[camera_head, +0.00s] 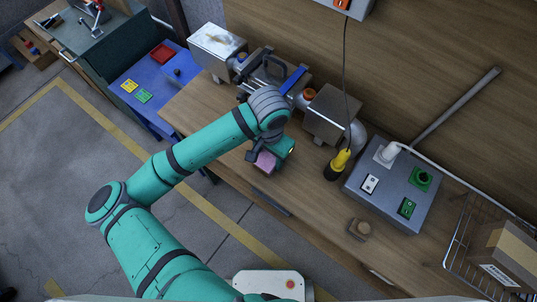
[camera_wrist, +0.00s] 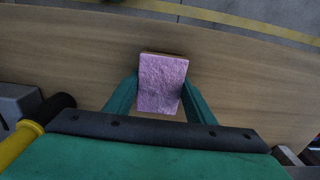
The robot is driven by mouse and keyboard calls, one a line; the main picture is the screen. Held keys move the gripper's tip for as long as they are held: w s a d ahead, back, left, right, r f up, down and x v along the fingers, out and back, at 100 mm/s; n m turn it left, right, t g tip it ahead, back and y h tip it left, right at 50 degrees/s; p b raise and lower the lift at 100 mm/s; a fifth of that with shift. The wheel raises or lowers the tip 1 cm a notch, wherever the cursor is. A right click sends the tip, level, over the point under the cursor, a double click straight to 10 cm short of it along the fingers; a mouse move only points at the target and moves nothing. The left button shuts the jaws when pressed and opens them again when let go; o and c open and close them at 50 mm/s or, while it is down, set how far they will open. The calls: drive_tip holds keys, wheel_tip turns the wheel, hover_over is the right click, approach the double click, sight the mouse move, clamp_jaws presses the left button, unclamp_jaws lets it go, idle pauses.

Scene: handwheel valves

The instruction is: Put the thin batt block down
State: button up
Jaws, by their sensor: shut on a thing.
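The thin batt block is a pink-purple rectangular block (camera_wrist: 161,82) with a rough face. In the wrist view it sits between the two teal fingers of my gripper (camera_wrist: 160,100), which are shut on its sides. In the head view the block (camera_head: 265,162) shows as a small pink patch at my gripper (camera_head: 275,158), near the front edge of the wooden bench (camera_head: 235,160). The bench (camera_wrist: 70,55) lies beneath the block in the wrist view. I cannot tell whether the block touches the bench top.
A yellow and black handled tool (camera_head: 338,165) stands right of my gripper. A grey control box (camera_head: 392,185), a small brown block (camera_head: 359,229) and a wire basket with a carton (camera_head: 505,255) are further right. Valve pipework (camera_head: 270,70) stands behind. Bare bench lies along the front.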

sight(269, 156)
drive_tip(key=shift+f, duration=0.15)
drive_tip(key=o, duration=1)
wheel_tip(269, 156, up, 12)
drive_tip(key=shift+a+r, duration=0.1)
drive_tip(key=shift+r, duration=0.05)
